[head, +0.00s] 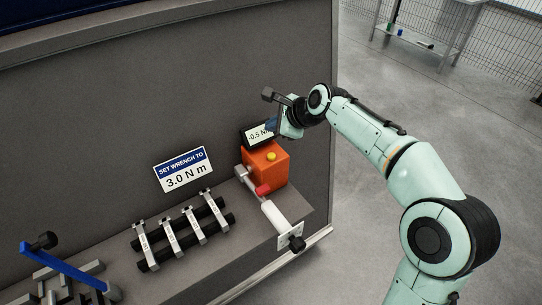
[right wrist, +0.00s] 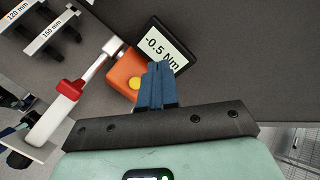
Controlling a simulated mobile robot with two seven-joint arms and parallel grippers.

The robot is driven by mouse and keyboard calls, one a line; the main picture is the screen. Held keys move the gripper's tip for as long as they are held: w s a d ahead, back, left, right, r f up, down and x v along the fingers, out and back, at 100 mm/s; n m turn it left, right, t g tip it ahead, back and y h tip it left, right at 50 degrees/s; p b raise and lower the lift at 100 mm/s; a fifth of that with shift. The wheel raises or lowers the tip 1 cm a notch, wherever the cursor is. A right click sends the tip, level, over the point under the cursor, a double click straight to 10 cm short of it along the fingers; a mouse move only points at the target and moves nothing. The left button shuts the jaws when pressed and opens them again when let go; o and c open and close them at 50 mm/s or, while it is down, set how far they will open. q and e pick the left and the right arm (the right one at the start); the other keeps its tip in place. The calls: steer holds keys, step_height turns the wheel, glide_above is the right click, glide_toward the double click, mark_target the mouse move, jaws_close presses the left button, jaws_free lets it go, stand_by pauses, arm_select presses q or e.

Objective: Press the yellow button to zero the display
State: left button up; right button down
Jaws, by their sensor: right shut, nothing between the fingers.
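The yellow button (head: 271,156) sits on top of an orange box (head: 266,168) on the bench ledge. It also shows in the right wrist view (right wrist: 134,83), just left of my fingertips. The display (head: 256,136) stands behind the box and reads -0.5 Nm; it reads the same in the right wrist view (right wrist: 165,45). My right gripper (head: 271,125) is shut and empty, with its blue fingers (right wrist: 158,70) beside the button and in front of the display's lower edge. I cannot tell their height above the box. My left gripper is out of view.
A tool with a red collar (head: 263,190) and white handle (head: 275,216) lies against the box. A sign (head: 183,169) reads "SET WRENCH TO 3.0 N m". Several wrenches rest on a black rack (head: 150,265). A blue bar (head: 62,268) stands at lower left.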

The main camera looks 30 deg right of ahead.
steer(key=b, duration=0.5)
glide_above(273, 157)
step_height(273, 157, down, 7)
steer(key=shift+s, duration=0.15)
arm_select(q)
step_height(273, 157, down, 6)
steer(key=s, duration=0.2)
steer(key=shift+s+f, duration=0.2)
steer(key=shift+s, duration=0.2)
arm_select(e)
steer(key=shift+f, duration=0.4)
stand_by(0.3)
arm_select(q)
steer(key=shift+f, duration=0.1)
arm_select(e)
steer(key=shift+f, duration=0.4)
arm_select(q)
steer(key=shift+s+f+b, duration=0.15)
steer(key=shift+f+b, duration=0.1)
steer(key=shift+b, duration=0.25)
arm_select(e)
steer(key=shift+f, duration=0.55)
stand_by(0.3)
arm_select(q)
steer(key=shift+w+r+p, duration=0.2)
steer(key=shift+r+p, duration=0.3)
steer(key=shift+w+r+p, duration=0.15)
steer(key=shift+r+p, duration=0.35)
arm_select(e)
steer(key=shift+r, duration=1)
